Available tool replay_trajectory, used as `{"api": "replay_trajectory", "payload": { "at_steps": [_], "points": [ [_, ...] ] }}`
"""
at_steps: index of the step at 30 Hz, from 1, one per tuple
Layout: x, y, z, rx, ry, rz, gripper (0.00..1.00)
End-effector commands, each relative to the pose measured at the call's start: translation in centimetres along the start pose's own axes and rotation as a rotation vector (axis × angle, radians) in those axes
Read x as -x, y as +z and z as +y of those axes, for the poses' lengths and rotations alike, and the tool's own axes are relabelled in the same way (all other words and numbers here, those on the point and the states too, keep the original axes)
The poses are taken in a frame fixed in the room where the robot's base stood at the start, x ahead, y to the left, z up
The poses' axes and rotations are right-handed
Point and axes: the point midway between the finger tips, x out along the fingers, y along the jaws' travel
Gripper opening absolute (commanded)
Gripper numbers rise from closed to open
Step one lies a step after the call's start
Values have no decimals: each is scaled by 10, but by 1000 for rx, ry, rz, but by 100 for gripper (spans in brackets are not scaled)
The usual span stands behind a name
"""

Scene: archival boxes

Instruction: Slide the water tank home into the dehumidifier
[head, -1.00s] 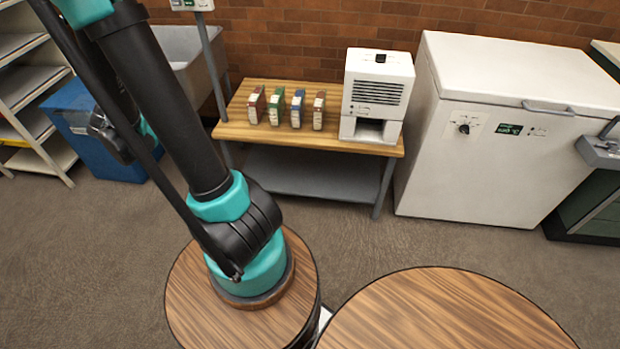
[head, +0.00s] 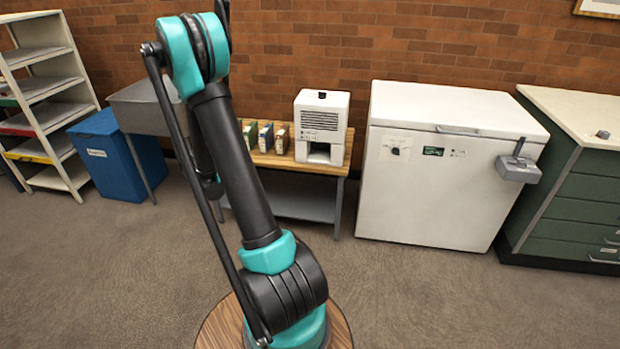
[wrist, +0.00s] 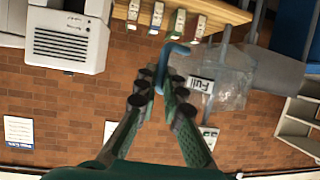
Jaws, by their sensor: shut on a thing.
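The dehumidifier (head: 322,118) is a white box with a dark grille, standing on the wooden bench. Its lower front has an open bay (head: 320,154). In the wrist view, which is upside down, the dehumidifier (wrist: 68,42) shows at upper left. My gripper (wrist: 160,82) is shut on the blue handle (wrist: 166,57) of the water tank. The tank (wrist: 230,82) looks clear, with a white "Full" label, and hangs beside the fingers, apart from the dehumidifier. In the head view my arm hides the gripper and most or all of the tank.
Several coloured binders (head: 266,135) stand on the bench (head: 290,162) left of the dehumidifier. A white chest freezer (head: 430,190) stands right of it, then a green cabinet (head: 575,190). A grey sink (head: 140,110), blue bin (head: 118,160) and shelves (head: 45,100) are left. Floor before the bench is clear.

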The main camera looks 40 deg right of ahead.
Motion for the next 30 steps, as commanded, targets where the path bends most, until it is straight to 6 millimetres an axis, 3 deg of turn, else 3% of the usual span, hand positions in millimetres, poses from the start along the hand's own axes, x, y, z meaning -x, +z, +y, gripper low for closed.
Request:
{"api": "replay_trajectory", "payload": {
  "at_steps": [1,3,9,13,18,24,30],
  "points": [
    [-22,5,16,-25,66,1,0],
    [-49,12,40,-65,165,3,0],
    [-114,39,123,-184,467,7,0],
    [-144,62,181,-263,667,10,0],
    [-165,91,246,-348,888,12,0],
    [-172,113,285,-403,1028,13,0],
    [-172,117,292,-415,1056,13,0]
  ]
}}
